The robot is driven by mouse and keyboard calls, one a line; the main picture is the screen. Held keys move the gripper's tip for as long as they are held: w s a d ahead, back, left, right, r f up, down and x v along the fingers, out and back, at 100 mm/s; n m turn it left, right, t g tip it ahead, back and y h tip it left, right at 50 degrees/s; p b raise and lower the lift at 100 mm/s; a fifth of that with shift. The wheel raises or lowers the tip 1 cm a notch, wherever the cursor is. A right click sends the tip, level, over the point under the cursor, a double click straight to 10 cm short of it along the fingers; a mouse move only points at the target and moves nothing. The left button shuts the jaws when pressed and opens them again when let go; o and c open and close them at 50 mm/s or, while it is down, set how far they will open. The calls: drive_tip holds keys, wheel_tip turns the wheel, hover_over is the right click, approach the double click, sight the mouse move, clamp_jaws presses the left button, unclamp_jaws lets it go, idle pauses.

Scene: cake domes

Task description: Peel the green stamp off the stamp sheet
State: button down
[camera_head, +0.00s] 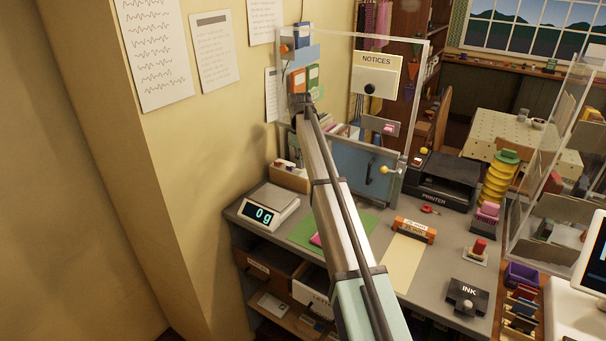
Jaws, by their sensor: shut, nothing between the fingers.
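My arm reaches up from the bottom middle, and its dark far end, my gripper (300,104), is at the glass screen's left side. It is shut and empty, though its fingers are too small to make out. Just above it are an orange panel (298,84) and a green panel (313,77), each with a pale mark; I cannot tell whether either is a stamp. A flat green sheet (300,236) lies on the counter with a pink item (315,240) on it, partly hidden behind my arm. I cannot clearly identify the stamp sheet.
The glass screen (422,80) carries a notices box (376,76). A scale (270,206) stands left on the counter, and a printer (444,182) stands right. An ink box (468,296) and stamper (479,250) are at the front right. The wall is close on the left.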

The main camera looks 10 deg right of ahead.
drive_tip(key=shift+r+p, duration=1.2)
drive_tip(key=shift+r, duration=1.35)
